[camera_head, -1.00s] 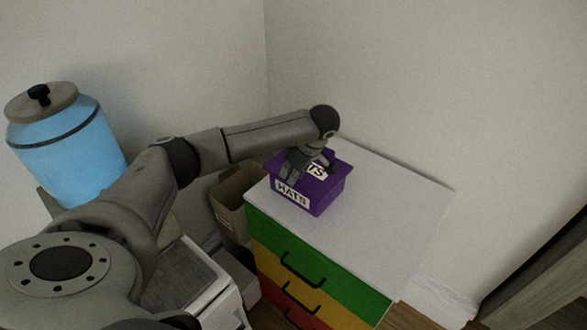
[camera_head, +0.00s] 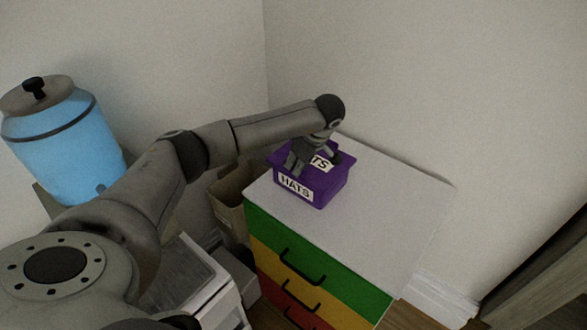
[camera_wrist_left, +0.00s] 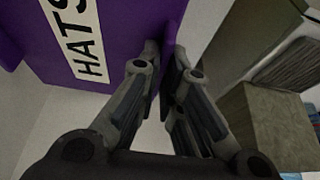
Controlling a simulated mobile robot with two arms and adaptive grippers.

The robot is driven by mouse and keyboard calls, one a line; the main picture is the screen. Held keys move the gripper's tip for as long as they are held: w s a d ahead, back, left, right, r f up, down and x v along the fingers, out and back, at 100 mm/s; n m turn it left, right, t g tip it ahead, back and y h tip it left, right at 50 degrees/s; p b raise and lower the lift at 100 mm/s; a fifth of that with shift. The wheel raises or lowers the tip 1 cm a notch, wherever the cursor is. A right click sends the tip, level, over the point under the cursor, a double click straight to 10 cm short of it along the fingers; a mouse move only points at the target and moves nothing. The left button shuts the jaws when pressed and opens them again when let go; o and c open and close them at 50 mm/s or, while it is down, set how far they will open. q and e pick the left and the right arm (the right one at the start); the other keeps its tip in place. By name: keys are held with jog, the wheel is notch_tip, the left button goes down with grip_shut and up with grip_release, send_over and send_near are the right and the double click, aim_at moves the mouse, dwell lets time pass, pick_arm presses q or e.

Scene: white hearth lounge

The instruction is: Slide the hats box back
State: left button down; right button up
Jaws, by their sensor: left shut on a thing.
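The purple hats box (camera_head: 328,191) sits near the back left corner of the white top of the drawer chest (camera_head: 385,215). A white HATS label faces the front, and another label shows partly on top. My left gripper (camera_head: 312,160) reaches down over the box from the left and is shut on its edge. In the left wrist view, the fingers (camera_wrist_left: 166,58) close around the purple wall of the hats box (camera_wrist_left: 120,22). The fingers and wrist hide part of the box's top. My right gripper is not in view.
Bare walls meet in a corner behind the chest. A blue jar (camera_head: 62,145) with a dark knob stands at the left. A brownish bin (camera_head: 229,215) stands beside the chest's left side. The chest top is clear in front and to the right of the box.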

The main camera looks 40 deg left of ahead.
aim_at(317, 155)
pick_arm(q)
jog(key=shift+w+d+f+b, duration=0.1)
jog(key=shift+w+d+b, duration=0.05)
jog(key=shift+w+b, duration=1.1)
jog(key=shift+w+d+b, duration=0.1)
jog(key=shift+w+b, duration=0.75)
jog(key=shift+w, duration=0.65)
jog(key=shift+w+d+b, duration=0.15)
jog(key=shift+w+b, duration=1.9)
jog(key=shift+w, duration=0.2)
jog(key=c, duration=1.5)
grip_release()
jog(key=shift+r, duration=0.25)
jog(key=v, duration=1.1)
jog(key=shift+d+r, duration=0.15)
jog(key=shift+r, duration=0.25)
